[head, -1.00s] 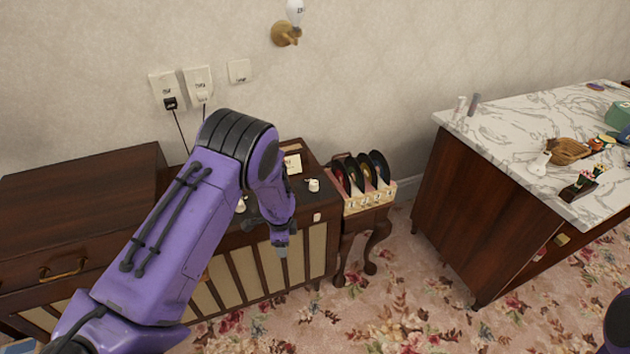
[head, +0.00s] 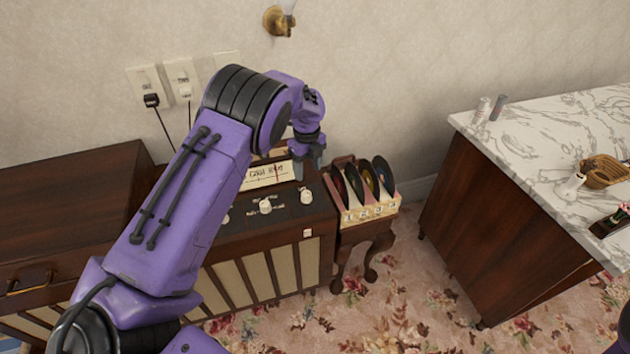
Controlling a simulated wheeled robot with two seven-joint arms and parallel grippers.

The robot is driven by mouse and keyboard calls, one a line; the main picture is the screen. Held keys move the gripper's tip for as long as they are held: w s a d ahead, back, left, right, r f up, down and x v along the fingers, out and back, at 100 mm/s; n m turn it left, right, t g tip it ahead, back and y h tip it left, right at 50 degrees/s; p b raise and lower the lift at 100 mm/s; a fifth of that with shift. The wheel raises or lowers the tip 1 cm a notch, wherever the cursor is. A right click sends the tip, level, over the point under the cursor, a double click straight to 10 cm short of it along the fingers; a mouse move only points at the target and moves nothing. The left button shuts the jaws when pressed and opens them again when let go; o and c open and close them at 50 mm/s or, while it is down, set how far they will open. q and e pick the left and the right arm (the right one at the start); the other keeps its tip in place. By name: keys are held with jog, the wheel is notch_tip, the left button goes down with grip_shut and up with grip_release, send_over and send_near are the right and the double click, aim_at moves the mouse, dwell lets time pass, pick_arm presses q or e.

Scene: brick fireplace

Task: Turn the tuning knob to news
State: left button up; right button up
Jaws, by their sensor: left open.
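The radio cabinet (head: 318,222) is dark wood with cream slatted panels on its front. Its top panel carries pale knobs: a middle knob (head: 265,206), a right knob (head: 306,196), and another at the left partly hidden by my arm. Behind them is a cream dial card (head: 268,176) with lettering too small to read surely. I cannot tell which knob is the tuning knob or where it points. My left gripper (head: 312,163) is open and empty, pointing down above the right back of the panel, apart from the knobs. My right gripper is out of view.
A crate of records (head: 362,205) stands on a small wooden table just right of the radio. A marble-topped cabinet (head: 550,140) is further right. A dark wooden cabinet (head: 70,190) is at left. Flowered carpet lies open between.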

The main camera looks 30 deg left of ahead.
pick_arm(q)
jog(key=p, duration=0.1)
send_over(306, 193)
jog(key=f, duration=0.5)
jog(key=shift+s+f, duration=0.1)
jog(key=shift+s, duration=0.3)
jog(key=f, duration=0.2)
jog(key=w+f, duration=0.1)
jog(key=f, duration=0.1)
jog(key=shift+f, duration=0.4)
jog(key=shift+s+r, duration=0.15)
jog(key=shift+s, duration=0.05)
jog(key=shift+w, duration=0.1)
jog(key=c, duration=1)
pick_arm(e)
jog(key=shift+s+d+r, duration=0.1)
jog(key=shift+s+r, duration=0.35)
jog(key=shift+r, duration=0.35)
